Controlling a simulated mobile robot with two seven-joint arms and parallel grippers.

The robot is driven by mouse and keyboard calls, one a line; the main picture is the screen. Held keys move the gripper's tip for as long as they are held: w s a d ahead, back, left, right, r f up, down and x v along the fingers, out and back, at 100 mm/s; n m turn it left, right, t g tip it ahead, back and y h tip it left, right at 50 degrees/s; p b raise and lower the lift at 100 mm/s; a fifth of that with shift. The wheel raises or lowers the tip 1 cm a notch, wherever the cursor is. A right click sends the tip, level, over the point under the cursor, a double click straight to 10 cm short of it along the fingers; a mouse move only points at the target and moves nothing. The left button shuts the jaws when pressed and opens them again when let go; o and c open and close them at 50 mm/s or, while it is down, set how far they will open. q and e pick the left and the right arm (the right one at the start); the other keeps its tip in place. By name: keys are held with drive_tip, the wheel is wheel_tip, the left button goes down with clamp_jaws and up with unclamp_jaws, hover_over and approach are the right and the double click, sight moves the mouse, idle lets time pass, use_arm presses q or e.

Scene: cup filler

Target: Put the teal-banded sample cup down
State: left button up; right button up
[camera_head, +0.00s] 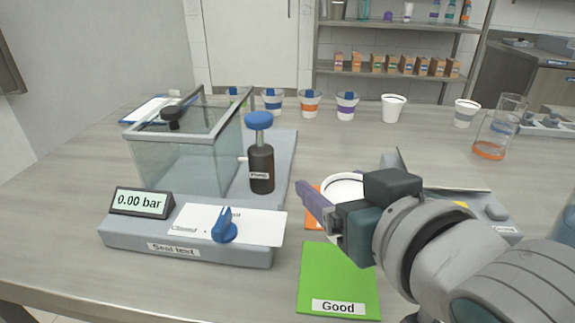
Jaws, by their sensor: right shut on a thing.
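My right gripper (324,207) comes in from the lower right and is shut on a white-rimmed cup (343,183), which I take to be the teal-banded sample cup. Only its round white rim and a little of its inside show. Its band and base are hidden behind the gripper, so I cannot tell whether it touches the surface below. The cup is just beyond the green mat labelled Good (336,275), near an orange mat (312,218) that is mostly covered. My left gripper is out of view.
The seal-test station with a glass tank (180,160), a pump (261,165), a blue knob (224,226) and a 0.00 bar display (141,202) stands at left. Several cups stand behind. A glass beaker (497,130) is at right. The green mat is bare.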

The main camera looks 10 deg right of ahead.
wheel_tip(320, 180, down, 6)
drive_tip(key=shift+r+b, duration=0.1)
drive_tip(key=shift+b, duration=0.85)
drive_tip(key=shift+a+f, duration=0.1)
drive_tip(key=shift+f, duration=0.1)
drive_tip(key=shift+f, duration=0.15)
drive_tip(key=o, duration=1.3)
